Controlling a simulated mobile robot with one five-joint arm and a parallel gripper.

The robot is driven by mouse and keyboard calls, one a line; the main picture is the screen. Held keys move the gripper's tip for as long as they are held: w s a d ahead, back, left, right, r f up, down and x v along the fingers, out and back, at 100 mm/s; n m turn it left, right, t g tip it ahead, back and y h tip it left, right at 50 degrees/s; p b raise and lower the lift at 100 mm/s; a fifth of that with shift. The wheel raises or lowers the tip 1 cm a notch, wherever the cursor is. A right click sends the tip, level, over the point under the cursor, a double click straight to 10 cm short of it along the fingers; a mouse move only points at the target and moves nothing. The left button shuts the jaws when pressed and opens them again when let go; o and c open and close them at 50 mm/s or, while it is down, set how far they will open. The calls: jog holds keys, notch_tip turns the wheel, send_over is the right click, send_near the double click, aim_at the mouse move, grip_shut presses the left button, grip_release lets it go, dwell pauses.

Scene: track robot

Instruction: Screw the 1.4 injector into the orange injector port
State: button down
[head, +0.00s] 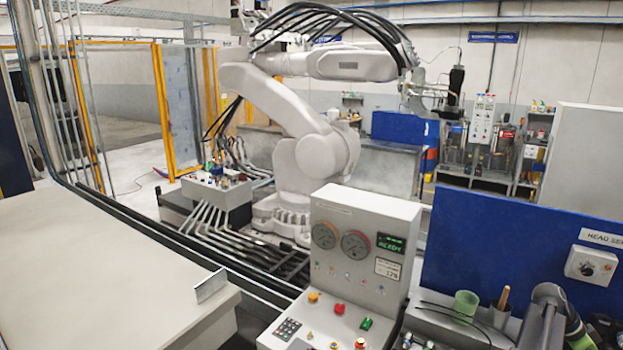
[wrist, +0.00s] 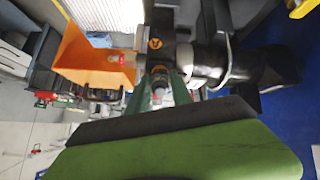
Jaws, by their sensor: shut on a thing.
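In the wrist view, my gripper (wrist: 161,82) shows two green fingers that come together near the middle of the picture. It is shut on a small, pale metallic part (wrist: 160,91), which I take for the injector; no 1.4 mark can be read. Just beyond the fingertips is a dark block (wrist: 155,42) with an orange emblem. An orange, open-topped piece (wrist: 90,58) stands to its left. I cannot tell whether this is the orange injector port, or whether the held part touches anything.
In the wrist view, a black cylinder (wrist: 255,68) with pale straps lies at the right. In the head view, a grey control panel (head: 358,245) stands at the front, a blue panel (head: 500,240) at the right and a pale, mostly bare tabletop (head: 90,270) at the left.

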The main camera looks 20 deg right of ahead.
jog(key=m, duration=0.9)
jog(key=m, duration=0.2)
jog(key=shift+m, duration=0.4)
jog(key=m, duration=0.3)
jog(key=shift+m, duration=0.4)
jog(key=m, duration=0.5)
jog(key=shift+m, duration=0.4)
jog(key=c, duration=1.1)
grip_release()
jog(key=shift+c, duration=0.9)
